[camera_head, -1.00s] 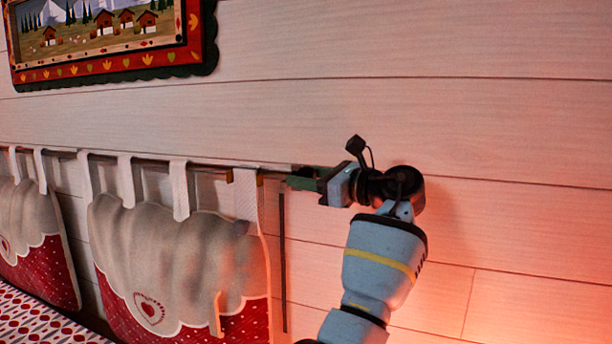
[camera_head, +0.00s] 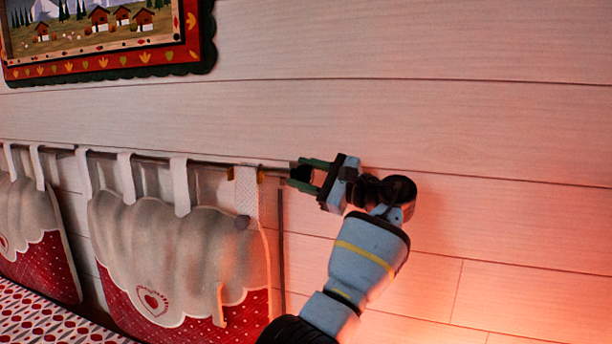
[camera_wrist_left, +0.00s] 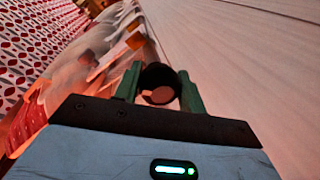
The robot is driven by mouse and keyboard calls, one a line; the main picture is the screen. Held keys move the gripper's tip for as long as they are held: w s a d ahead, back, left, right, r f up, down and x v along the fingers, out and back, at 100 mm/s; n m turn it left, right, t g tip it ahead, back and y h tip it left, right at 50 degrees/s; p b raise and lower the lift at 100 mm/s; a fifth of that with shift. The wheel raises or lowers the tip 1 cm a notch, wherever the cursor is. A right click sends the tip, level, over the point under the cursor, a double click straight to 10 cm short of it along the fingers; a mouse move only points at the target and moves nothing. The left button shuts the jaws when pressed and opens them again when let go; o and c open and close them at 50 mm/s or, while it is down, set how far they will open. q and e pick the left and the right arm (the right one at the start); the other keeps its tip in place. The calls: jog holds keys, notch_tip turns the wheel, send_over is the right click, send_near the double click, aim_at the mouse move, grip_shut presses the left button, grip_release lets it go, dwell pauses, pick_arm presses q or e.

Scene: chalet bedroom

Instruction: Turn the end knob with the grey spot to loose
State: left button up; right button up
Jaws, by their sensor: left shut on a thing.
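The end knob (camera_head: 301,173) is a small dark cylinder at the right end of the rod that carries the hanging cushions. My left gripper (camera_head: 307,174) comes to it from the right, along the wall. Its two green fingers lie on either side of the knob, shut on it. In the left wrist view the knob (camera_wrist_left: 159,76) is a dark round end between the fingers (camera_wrist_left: 159,90), with a paler round spot on its face. The spot looks pinkish grey in the red light. My right gripper is not in view.
The rod (camera_head: 272,172) runs left along the plank wall (camera_head: 480,150). A cushion (camera_head: 165,245) hangs from it by cloth loops, close left of the knob. A framed picture (camera_head: 110,62) hangs above. A patterned bed cover (camera_head: 40,315) lies at lower left.

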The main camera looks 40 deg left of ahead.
aim_at(312, 177)
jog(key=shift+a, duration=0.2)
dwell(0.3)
pick_arm(q)
jog(key=o, duration=1)
jog(key=shift+s, duration=0.1)
jog(key=shift+c, duration=0.2)
jog(key=shift+d, duration=0.1)
jog(key=shift+d+f, duration=0.1)
jog(key=shift+d, duration=0.2)
jog(key=d, duration=0.2)
jog(key=d+b, duration=0.1)
jog(key=d, duration=0.1)
jog(key=w+d+f, duration=0.1)
jog(key=d, duration=0.1)
jog(key=shift+w+b, duration=0.1)
jog(key=shift+b, duration=0.2)
jog(key=shift+d+r, duration=0.15)
jog(key=shift+d, duration=0.3)
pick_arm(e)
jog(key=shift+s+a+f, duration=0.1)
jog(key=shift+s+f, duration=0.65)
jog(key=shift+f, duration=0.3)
